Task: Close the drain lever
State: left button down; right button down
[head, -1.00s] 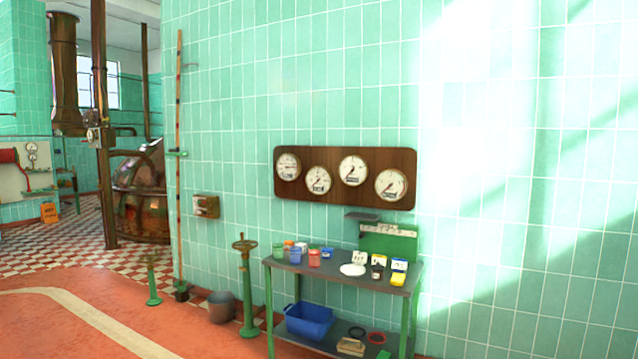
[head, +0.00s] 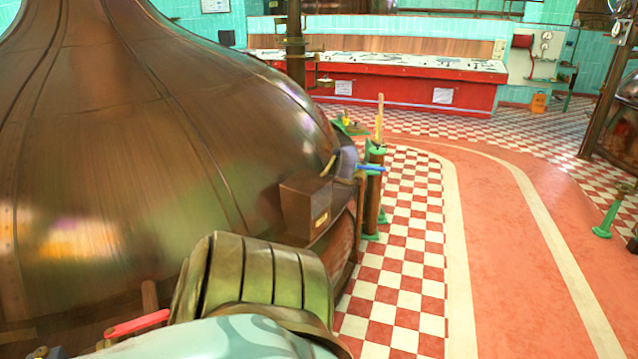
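A large copper kettle (head: 110,150) fills the left of the head view. A red lever handle (head: 138,323) shows low at the left, close to the kettle's side; its lower end is hard to make out. A blue handle (head: 370,167) lies roughly level near a green-topped post beyond the kettle's right side. I cannot tell which of these, if either, is the drain lever. A ribbed brass-coloured bend (head: 255,278) and a pale teal rounded part (head: 215,338) cover the bottom centre and hide what is behind them. Neither of my grippers is in view.
A copper box (head: 306,208) sticks out from the kettle's right side. A long red console (head: 400,88) stands at the back. The red floor (head: 520,250) with pale stripes is open on the right; a green-footed stand (head: 607,222) is near the right edge.

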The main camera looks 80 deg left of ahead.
aim_at(126, 328)
jog(key=u, duration=3.8)
jog(key=i+l+u, duration=0.4)
jog(key=u, duration=0.15)
jog(key=l, duration=0.1)
